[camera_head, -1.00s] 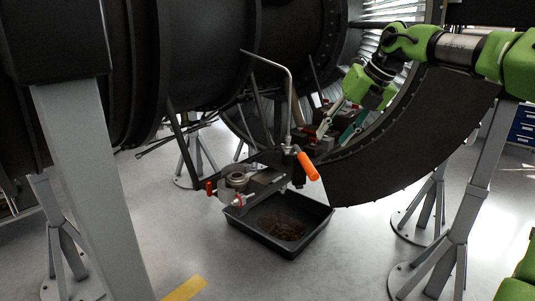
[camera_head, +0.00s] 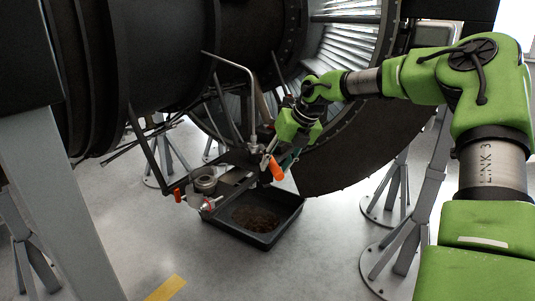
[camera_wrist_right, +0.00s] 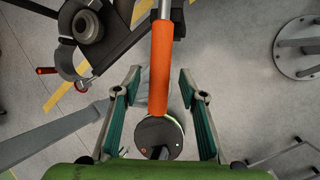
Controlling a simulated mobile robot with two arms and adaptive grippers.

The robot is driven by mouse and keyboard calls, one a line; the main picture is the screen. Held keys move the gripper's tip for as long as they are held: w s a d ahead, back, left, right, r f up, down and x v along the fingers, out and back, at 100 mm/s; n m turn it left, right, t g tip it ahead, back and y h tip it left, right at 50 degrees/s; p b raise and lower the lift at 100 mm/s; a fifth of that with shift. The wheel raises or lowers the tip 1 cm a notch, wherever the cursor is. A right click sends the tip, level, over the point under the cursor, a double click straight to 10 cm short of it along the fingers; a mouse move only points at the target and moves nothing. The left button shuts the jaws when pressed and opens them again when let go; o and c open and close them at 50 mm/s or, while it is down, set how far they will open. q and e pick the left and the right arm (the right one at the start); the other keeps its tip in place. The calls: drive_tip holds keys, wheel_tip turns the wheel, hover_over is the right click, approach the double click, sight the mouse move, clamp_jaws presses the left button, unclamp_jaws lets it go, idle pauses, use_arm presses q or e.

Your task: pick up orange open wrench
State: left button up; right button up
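An orange handle (camera_head: 276,169) slants down at the front right edge of the dark work platform in the head view. In the right wrist view the orange handle (camera_wrist_right: 160,65) runs down from a grey shaft. No open jaw shows, so I cannot tell if it is the orange open wrench. My right gripper (camera_wrist_right: 160,72) is open, with a green-padded finger on each side of the handle's line and a gap to each. How far the handle lies in depth is unclear. My left gripper is not in view.
A bent grey rod (camera_head: 240,64) rises over the platform. A round metal part (camera_head: 205,184) sits on its left. A black tray (camera_head: 285,229) lies on the floor below. The dark engine casing (camera_head: 345,155) curves beside my right arm, and grey stands (camera_head: 417,210) are at right.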

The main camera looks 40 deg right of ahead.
drive_tip(key=shift+x, duration=1.05)
drive_tip(key=shift+r, duration=0.2)
clamp_jaws()
drive_tip(key=shift+r, duration=0.15)
